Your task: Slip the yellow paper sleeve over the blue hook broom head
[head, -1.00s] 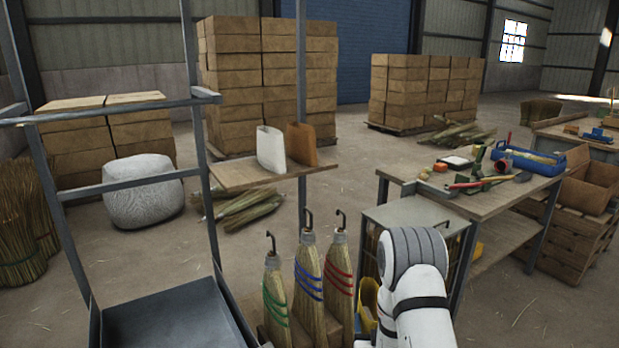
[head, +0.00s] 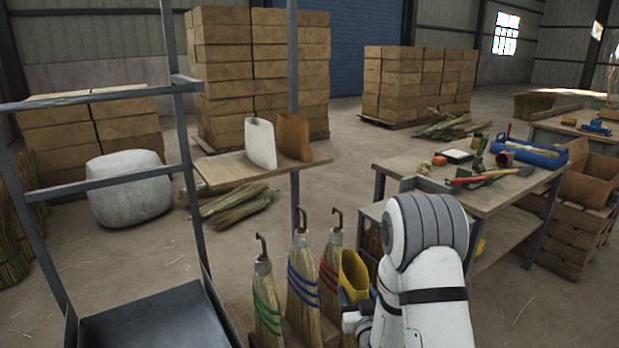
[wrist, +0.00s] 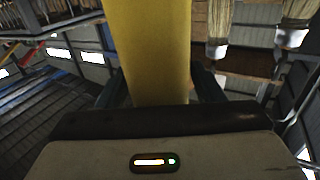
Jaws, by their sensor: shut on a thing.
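The yellow paper sleeve (head: 354,272) is upright, open end up, just right of the brooms in the head view. It also fills the top middle of the wrist view (wrist: 157,50). My gripper (wrist: 160,88) is shut on the sleeve, one finger on each side; in the head view my arm partly hides it. The blue-banded broom (head: 303,288) stands in the middle of the row, bristles down, with a dark hook on top. The sleeve is apart from it, with the red-banded broom (head: 330,268) between them. The lower ends of the brooms are cut off or hidden.
The green-banded broom (head: 266,300) stands at the left of the row. Behind, a wooden shelf (head: 225,172) holds a white sleeve (head: 261,144) and a brown sleeve (head: 294,137). A grey metal post rises behind the brooms. A cluttered workbench (head: 435,185) is at right.

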